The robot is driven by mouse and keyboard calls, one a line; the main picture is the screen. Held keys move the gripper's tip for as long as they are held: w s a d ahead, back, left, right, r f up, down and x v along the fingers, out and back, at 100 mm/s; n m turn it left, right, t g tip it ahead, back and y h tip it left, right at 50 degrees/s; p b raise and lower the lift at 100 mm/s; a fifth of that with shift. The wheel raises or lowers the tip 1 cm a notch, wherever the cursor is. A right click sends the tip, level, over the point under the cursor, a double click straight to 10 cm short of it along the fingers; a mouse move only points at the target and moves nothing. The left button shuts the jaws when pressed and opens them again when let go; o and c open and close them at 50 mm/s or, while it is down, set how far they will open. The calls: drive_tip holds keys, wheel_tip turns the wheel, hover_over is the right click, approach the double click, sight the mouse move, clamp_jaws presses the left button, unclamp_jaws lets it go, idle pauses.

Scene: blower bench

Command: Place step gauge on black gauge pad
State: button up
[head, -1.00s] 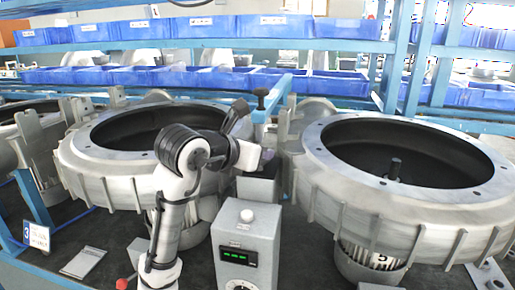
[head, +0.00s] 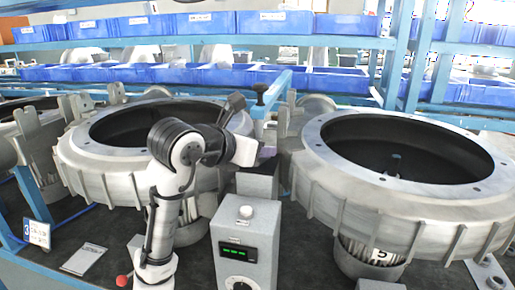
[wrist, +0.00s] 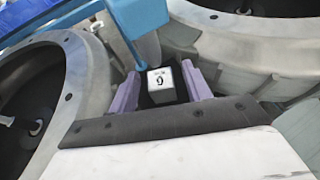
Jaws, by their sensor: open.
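In the wrist view, my gripper (wrist: 161,84) has its two purple fingers apart, one on each side of a small grey block with a white marked face, which looks like the step gauge (wrist: 168,90). A gap shows at its left; contact on the right is unclear. A dark surface shows around the block, possibly the black gauge pad, but I cannot tell whether the block rests on it.
Large grey blower housings stand left (head: 85,165) and right (head: 340,195) of the stand. A grey control box (head: 247,245) with a green display is in front. A blue post with a black knob (head: 261,89) rises behind. A pale sheet (head: 84,259) lies at left.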

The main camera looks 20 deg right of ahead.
drive_tip(key=b+v, duration=0.2)
drive_tip(key=v, duration=0.9)
drive_tip(key=shift+f, duration=0.15)
